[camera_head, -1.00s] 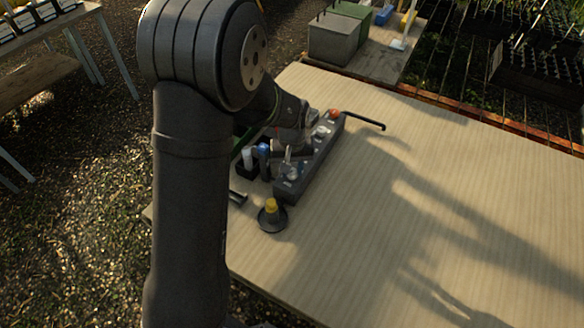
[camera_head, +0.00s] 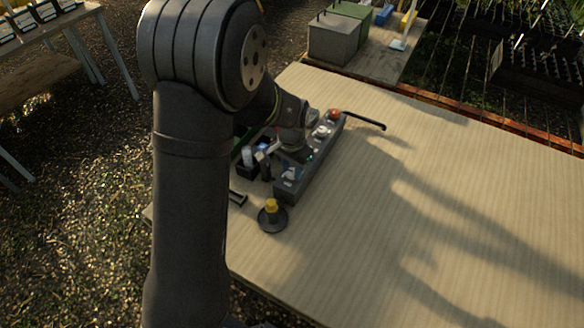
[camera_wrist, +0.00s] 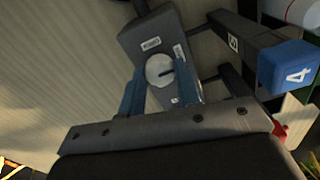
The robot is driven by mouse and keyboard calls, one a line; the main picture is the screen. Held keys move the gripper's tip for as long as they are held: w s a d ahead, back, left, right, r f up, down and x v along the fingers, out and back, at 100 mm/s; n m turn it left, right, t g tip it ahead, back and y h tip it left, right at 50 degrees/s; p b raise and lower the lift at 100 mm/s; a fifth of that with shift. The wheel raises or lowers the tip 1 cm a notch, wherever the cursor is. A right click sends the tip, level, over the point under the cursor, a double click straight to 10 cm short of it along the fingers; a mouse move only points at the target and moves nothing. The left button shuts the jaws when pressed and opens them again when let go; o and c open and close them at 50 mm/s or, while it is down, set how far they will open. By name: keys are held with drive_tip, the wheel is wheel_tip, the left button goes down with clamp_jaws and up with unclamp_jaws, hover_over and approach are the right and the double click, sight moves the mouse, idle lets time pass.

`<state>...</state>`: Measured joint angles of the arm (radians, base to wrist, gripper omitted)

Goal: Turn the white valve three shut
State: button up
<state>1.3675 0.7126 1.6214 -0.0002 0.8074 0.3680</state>
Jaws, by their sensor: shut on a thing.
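A round white valve knob (camera_wrist: 158,66) with a dark line across it sits on the dark grey valve block (camera_wrist: 145,33) in the wrist view. My gripper (camera_wrist: 159,78) has its two blue fingers on either side of this knob and is shut on it. Small labels on the block are too small to read. In the head view the valve block (camera_head: 300,190) runs away from me, with another white knob (camera_head: 321,131) and an orange knob (camera_head: 334,113) at its far end. My wrist covers the block's middle, and the fingertips are hidden there.
A yellow knob on a round dark base (camera_head: 271,206) stands in front. A white-topped item (camera_head: 248,156) is at the left. A black bent bar (camera_head: 366,121) juts right. The table's right side is clear.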

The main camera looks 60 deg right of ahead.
sight(292, 172)
drive_tip(key=shift+m, duration=0.3)
drive_tip(key=o, duration=1)
drive_tip(key=shift+c, duration=0.2)
wheel_tip(292, 172, up, 18)
drive_tip(key=shift+f, duration=0.25)
drive_tip(key=shift+f, duration=0.1)
wheel_tip(292, 172, down, 17)
drive_tip(key=shift+f, duration=0.2)
idle(0.5)
